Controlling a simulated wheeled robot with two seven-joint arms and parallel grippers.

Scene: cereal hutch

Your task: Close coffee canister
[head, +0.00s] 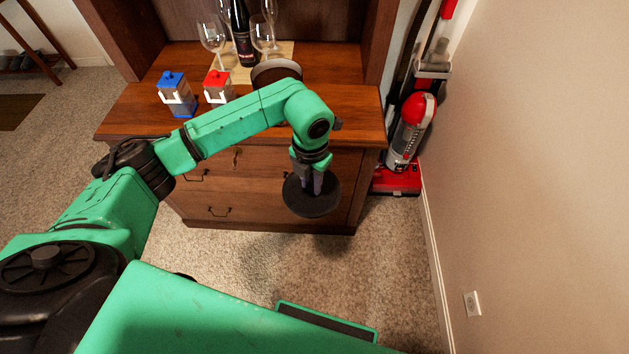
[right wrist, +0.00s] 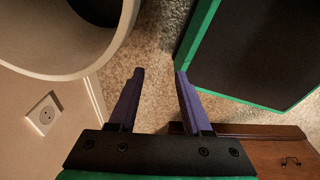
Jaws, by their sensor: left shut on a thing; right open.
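My left gripper (head: 312,181) is shut on a round black lid (head: 311,203) and holds it in the air in front of the hutch's drawers, below counter height in the picture. The coffee canister (head: 277,70) appears to be the wide round vessel on the counter, with its top open and dark inside. My left arm passes in front of its lower part and hides it. The lid is apart from the canister. My right gripper (right wrist: 158,85) is open and empty in the right wrist view; it does not show in the head view.
On the wooden counter (head: 133,112) stand a blue-topped box (head: 178,97), a red-topped box (head: 218,88), wine glasses (head: 212,37) and a dark bottle (head: 241,35). A red vacuum cleaner (head: 408,135) stands right of the hutch, by the wall. Carpet in front is clear.

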